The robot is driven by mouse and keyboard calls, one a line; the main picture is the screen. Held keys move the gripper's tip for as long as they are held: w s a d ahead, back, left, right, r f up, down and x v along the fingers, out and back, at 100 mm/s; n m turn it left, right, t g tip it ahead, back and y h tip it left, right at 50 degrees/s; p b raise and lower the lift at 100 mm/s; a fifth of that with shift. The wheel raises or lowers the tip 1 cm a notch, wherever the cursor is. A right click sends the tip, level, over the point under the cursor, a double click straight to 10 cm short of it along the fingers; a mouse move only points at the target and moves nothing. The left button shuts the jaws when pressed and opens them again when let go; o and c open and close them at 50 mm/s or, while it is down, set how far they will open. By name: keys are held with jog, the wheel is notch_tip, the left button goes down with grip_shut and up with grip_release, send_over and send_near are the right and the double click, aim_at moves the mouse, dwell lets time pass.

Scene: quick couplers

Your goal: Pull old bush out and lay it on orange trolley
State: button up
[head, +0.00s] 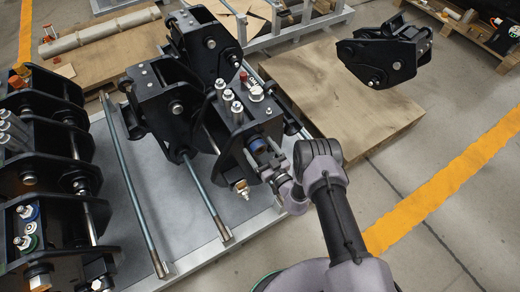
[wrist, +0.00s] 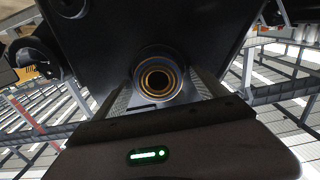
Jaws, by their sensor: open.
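The black coupler (head: 240,120) stands on the grey-topped frame. A round bush with a bluish rim (head: 258,145) sits in its near side plate. In the wrist view the bush (wrist: 144,78) shows a brass-coloured ring around a dark bore, set in the black coupler plate (wrist: 110,35). My gripper (head: 268,163) is at this plate, right in front of the bush. In the wrist view my gripper's fingers (wrist: 160,88) are open, one on each side of the bush. I cannot tell whether they touch it. I cannot make out an orange trolley in either view.
More black couplers (head: 45,160) stand at the left. Long steel rods (head: 130,180) lie on the frame. Another black coupler (head: 385,55) sits on a wooden board (head: 345,115) at the right. Bare floor with a yellow line (head: 450,185) lies further right.

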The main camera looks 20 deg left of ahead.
jog(key=c, duration=1.7)
jog(key=o, duration=0.8)
jog(key=c, duration=0.7)
jog(key=shift+p+v, duration=0.8)
jog(key=shift+v, duration=1.5)
jog(key=shift+p+v, duration=0.5)
jog(key=shift+v, duration=1.5)
